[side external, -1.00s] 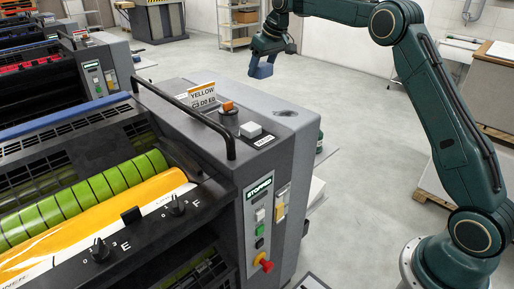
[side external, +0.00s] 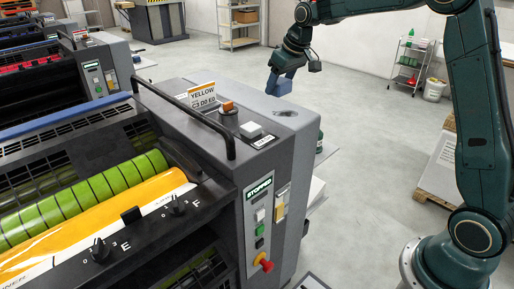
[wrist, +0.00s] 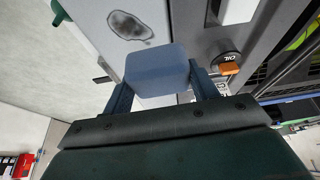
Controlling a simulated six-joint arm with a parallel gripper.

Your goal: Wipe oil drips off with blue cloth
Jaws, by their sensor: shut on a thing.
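My gripper (side external: 284,76) is shut on the blue cloth (side external: 279,85), a folded blue pad that hangs below the fingers. In the wrist view the cloth (wrist: 157,70) sits between the two fingers of my gripper (wrist: 160,88). A dark oil smear (side external: 285,113) lies on the grey top of the press unit's end housing. It also shows in the wrist view (wrist: 130,27), up and left of the cloth. In the side view the cloth is above and behind the smear, apart from it.
Yellow and green rollers (side external: 95,215) are at left.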

